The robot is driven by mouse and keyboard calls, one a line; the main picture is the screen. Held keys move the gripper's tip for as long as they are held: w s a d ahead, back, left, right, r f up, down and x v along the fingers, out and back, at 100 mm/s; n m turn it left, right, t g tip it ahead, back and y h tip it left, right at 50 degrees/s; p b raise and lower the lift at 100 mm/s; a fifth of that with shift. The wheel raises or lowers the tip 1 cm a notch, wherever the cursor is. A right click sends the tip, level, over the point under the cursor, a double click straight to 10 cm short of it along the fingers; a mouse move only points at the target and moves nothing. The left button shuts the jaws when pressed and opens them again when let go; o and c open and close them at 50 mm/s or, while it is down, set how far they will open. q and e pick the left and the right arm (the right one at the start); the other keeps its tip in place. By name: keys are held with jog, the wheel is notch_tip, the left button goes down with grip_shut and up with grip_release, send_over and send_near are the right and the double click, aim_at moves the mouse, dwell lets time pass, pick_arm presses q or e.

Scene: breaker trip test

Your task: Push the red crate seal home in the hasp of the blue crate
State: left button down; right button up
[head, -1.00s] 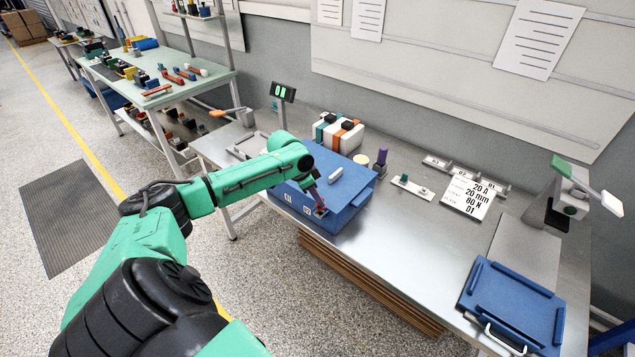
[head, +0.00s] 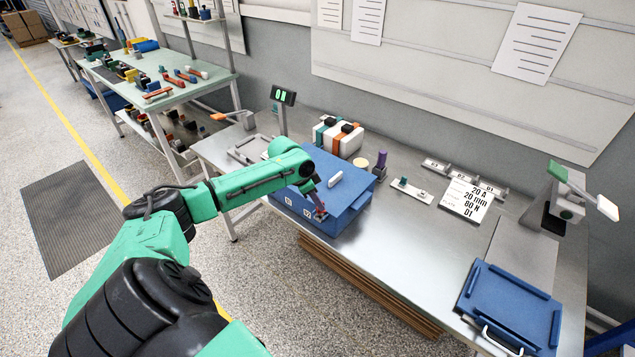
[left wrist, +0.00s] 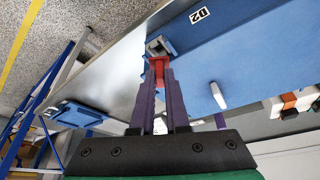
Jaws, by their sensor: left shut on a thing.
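The blue crate (head: 345,205) stands on the steel bench, with a white handle (head: 336,179) on its lid. My left gripper (head: 318,208) is at the front edge of the crate. In the left wrist view its purple fingers (left wrist: 157,95) are shut on the red crate seal (left wrist: 157,69). The far end of the seal is at the grey metal hasp (left wrist: 157,45) near the label 02. How deep the seal sits in the hasp cannot be told. The crate also shows in the left wrist view (left wrist: 235,55). My right gripper is not in view.
A small display (head: 283,95) on a post and a white case with orange and teal bands (head: 339,137) stand behind the crate. A purple cylinder (head: 381,161) is to its right. A blue tray (head: 512,305) lies at the bench's right end.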

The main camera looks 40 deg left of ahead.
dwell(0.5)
pick_arm(q)
jog(key=shift+p, duration=0.35)
jog(key=shift+s+f+b, duration=0.1)
jog(key=shift+f+b, duration=0.35)
jog(key=shift+f, duration=0.3)
jog(key=shift+r+p, duration=0.25)
jog(key=shift+p, duration=0.35)
dwell(0.3)
jog(key=shift+r, duration=0.1)
jog(key=shift+p, duration=0.3)
